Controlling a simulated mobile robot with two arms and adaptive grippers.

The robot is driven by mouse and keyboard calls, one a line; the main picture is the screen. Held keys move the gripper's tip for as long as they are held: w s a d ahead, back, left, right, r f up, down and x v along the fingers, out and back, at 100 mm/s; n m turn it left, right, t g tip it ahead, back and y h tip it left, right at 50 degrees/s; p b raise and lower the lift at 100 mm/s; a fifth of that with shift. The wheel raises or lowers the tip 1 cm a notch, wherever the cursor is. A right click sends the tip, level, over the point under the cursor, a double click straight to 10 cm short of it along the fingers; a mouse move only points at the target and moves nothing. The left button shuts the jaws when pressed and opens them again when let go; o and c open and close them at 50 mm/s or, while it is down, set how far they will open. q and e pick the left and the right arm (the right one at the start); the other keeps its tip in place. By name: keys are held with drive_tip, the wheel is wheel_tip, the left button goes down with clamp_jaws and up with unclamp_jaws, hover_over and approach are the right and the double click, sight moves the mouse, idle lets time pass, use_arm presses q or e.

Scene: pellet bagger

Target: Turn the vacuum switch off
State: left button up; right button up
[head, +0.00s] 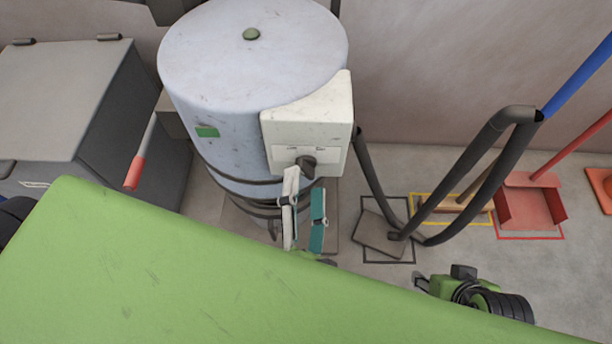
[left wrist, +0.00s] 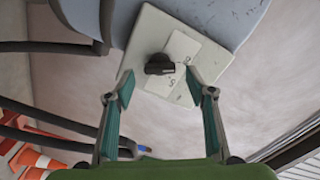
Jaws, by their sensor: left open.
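The vacuum switch is a dark knob (head: 306,165) on the front of a cream box (head: 307,115) fixed to the pale blue vacuum drum (head: 255,85). In the left wrist view the knob (left wrist: 158,65) sits on a light plate with small marks that I cannot read fully. Its grip lies roughly sideways there. My left gripper (head: 305,185) is open, with its teal-padded fingers just in front of the knob. In the left wrist view the fingers of my left gripper (left wrist: 160,88) stand on either side of the knob's line, with nothing between the pads. I cannot tell whether they touch it.
A black hose (head: 472,180) runs from the vacuum to a floor nozzle (head: 378,233). A red dustpan (head: 530,203) stands in a marked floor area at the right. A grey cabinet (head: 60,95) stands left of the drum, with a red-handled lever (head: 135,172) between them.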

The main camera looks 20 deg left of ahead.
use_arm(q)
drive_tip(key=shift+v, duration=2.4)
